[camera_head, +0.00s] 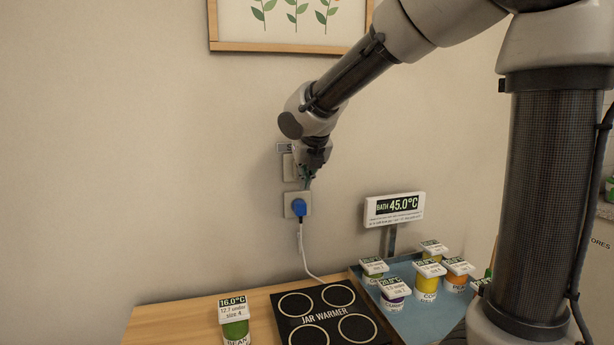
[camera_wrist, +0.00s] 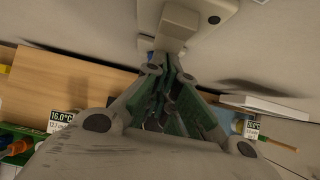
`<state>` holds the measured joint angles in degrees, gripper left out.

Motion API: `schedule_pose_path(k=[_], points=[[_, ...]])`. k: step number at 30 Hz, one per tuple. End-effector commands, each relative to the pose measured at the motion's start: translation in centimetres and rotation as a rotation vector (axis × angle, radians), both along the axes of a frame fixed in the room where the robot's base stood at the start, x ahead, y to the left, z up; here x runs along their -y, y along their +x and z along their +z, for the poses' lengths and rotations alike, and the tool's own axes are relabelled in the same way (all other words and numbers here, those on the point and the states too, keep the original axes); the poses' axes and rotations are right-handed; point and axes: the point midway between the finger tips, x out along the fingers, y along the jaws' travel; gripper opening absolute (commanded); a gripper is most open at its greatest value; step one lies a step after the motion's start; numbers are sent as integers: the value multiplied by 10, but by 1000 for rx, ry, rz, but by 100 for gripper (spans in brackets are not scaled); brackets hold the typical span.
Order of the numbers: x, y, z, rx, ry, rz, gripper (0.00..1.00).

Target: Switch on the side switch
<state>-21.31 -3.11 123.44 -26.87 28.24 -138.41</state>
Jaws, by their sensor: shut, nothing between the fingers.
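The side switch shows in the head view as a pale wall plate (camera_head: 289,168), partly hidden behind my gripper (camera_head: 308,176). A small label (camera_head: 285,147) sits above it, mostly covered by my wrist. In the wrist view, a pale plate (camera_wrist: 222,8) with a dark dot and a protruding block-like lever (camera_wrist: 178,24) is at the top. My gripper (camera_wrist: 168,62) is shut and empty, with its fingertips close to the lever. I cannot tell whether they touch it. The switch's position, on or off, cannot be told.
Below the switch, a blue plug (camera_head: 299,207) sits in a socket, its white cord running down to the jar warmer (camera_head: 322,312). A bean jar (camera_head: 235,325) stands left. A blue bath tray (camera_head: 402,270) with several jars and a 45.0°C display (camera_head: 394,208) is right.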

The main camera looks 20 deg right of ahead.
Motion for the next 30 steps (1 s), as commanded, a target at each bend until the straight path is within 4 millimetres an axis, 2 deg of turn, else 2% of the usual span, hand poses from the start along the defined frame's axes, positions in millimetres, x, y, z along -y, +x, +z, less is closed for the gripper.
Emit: schedule_pose_path(k=[10, 14, 23, 30], points=[[0, 2, 0, 0, 0, 0, 0], [0, 10, -8, -3, -1, -1, 0], [0, 9, -4, 1, 0, 0, 0], [0, 9, 6, 3, 1, 0, 0]])
